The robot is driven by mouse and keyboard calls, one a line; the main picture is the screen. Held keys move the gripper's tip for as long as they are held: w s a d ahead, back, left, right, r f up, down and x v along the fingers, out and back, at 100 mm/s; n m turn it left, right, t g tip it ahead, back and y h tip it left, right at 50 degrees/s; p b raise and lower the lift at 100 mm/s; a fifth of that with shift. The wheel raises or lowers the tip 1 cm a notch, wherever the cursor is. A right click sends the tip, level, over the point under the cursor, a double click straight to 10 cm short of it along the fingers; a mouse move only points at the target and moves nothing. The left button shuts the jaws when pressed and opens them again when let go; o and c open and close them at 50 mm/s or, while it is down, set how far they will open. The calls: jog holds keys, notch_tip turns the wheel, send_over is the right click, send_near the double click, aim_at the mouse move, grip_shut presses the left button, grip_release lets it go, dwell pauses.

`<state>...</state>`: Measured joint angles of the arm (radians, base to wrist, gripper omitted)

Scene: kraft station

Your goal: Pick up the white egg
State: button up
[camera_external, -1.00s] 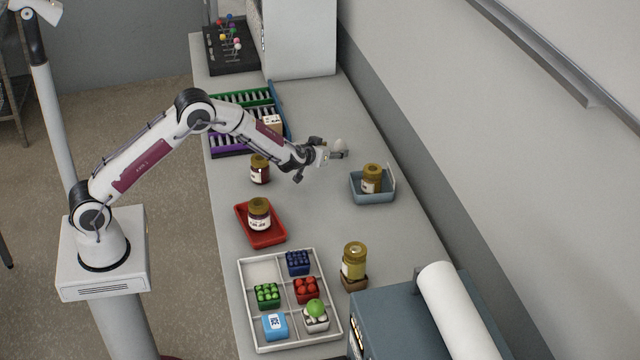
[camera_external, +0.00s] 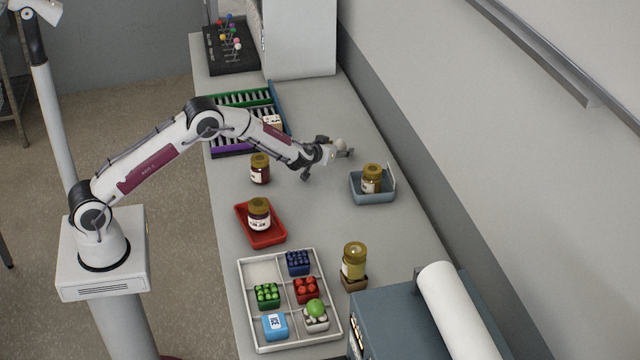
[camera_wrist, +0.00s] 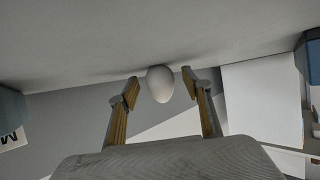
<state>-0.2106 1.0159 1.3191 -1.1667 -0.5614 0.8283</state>
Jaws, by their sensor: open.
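The white egg (camera_external: 340,144) is at my gripper (camera_external: 336,147) over the far part of the bench in the external view. In the wrist view the egg (camera_wrist: 160,84) sits between the two open fingertips of my gripper (camera_wrist: 160,87). A gap shows on both sides of it, so neither finger appears to touch it. The egg's underside and what supports it cannot be made out.
A blue-grey tray (camera_external: 359,200) with a jar (camera_external: 371,178) stands to the right. Another jar (camera_external: 260,169) stands left of my gripper, near a slotted rack (camera_external: 237,98). A red tray (camera_external: 272,240) and a divided white tray (camera_external: 246,309) are nearer. Bare bench surrounds the gripper.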

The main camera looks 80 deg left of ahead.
aim_at(338, 144)
dwell(0.4)
jog(key=c, duration=0.9)
jog(key=shift+c, duration=0.2)
jog(key=shift+r, duration=0.2)
jog(key=shift+r, duration=4.85)
